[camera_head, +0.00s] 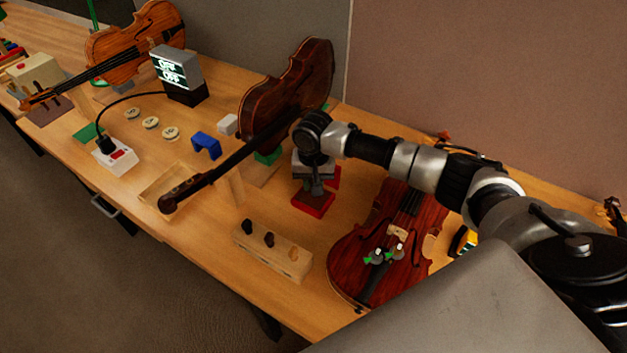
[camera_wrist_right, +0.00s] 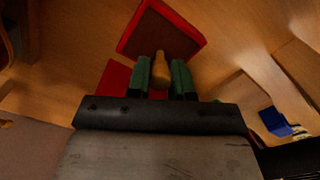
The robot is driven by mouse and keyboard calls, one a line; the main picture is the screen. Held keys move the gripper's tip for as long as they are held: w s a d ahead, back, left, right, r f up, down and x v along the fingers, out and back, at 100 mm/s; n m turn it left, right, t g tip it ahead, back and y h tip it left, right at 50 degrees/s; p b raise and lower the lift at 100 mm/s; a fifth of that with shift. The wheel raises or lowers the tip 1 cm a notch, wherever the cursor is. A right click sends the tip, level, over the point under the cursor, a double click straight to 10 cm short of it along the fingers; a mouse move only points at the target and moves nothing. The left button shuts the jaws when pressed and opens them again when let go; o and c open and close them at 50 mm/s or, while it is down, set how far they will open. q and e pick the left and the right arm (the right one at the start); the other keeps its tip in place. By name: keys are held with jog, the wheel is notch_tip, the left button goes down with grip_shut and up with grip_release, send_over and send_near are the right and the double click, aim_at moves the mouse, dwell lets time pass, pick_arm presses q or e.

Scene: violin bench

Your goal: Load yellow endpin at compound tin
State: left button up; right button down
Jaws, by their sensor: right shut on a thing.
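My right gripper (camera_head: 315,188) reaches down beside the compound tin. In the right wrist view, its green fingers (camera_wrist_right: 160,80) are shut on a tan-yellow peg, the yellow endpin (camera_wrist_right: 160,70). The compound tin (camera_wrist_right: 163,30) is a red square with a dark brown inside, just beyond the endpin's tip. In the head view the tin (camera_head: 312,204) lies on the bench under the gripper, partly hidden. I cannot tell whether the tip touches the compound. A second flat red piece (camera_wrist_right: 114,78) lies beside it. My left gripper is not in view.
A wooden block (camera_head: 271,252) with dark pegs stands in front. A red-brown violin (camera_head: 350,255) lies at right, another violin (camera_head: 285,95) stands behind, close to my gripper. A blue piece (camera_head: 206,145), a white switch box (camera_head: 114,158) and a display box (camera_head: 176,70) are to the left.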

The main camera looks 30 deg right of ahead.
jog(key=shift+s+f+p, duration=0.1)
jog(key=shift+f+p, duration=0.05)
jog(key=shift+p, duration=0.2)
dwell(1.3)
notch_tip(320, 180, up, 7)
jog(key=p, duration=0.8)
jog(key=shift+p, duration=0.4)
dwell(0.5)
